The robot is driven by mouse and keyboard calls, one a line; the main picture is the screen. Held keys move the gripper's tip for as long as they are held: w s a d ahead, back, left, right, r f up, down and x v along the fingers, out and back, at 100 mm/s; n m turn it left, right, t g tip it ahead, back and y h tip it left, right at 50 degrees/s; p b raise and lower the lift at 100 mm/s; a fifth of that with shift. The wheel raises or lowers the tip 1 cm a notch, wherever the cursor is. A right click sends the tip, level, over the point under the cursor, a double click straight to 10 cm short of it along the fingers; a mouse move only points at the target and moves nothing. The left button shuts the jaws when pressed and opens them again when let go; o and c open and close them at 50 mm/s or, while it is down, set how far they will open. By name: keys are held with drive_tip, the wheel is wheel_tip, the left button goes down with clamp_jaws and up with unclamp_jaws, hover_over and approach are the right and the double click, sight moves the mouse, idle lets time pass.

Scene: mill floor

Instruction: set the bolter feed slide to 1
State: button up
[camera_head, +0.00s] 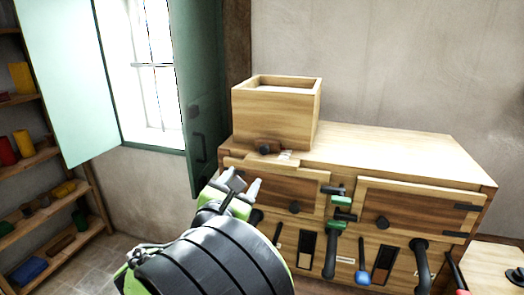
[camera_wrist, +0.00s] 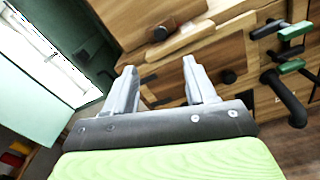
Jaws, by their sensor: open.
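A square wooden hopper box (camera_head: 272,118) stands on the left of the wooden bolter cabinet (camera_head: 400,150). A dark knob (camera_head: 265,149) sits at the foot of the hopper's front, apparently the feed slide's handle; it also shows in the wrist view (camera_wrist: 164,30). A small pale label (camera_head: 287,155) lies beside it, too small to read. My gripper (camera_head: 245,182) is open and empty, in front of and below the knob, apart from it. In the wrist view its two fingers (camera_wrist: 160,68) point toward the cabinet's upper front edge.
The cabinet front has doors with round knobs (camera_head: 382,222), green-handled levers (camera_head: 341,201) and dark hanging handles (camera_head: 420,265). A green shutter (camera_head: 200,90) stands close on the left by the window. Shelves (camera_head: 40,160) with coloured items are at far left.

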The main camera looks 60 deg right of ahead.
drive_tip(key=n, duration=0.3)
drive_tip(key=p, duration=0.3)
approach(263, 150)
drive_tip(key=shift+n, duration=0.3)
drive_tip(key=d, duration=0.3)
drive_tip(key=w+d, duration=0.1)
drive_tip(key=d, duration=0.5)
drive_tip(key=shift+w, duration=0.2)
clamp_jaws()
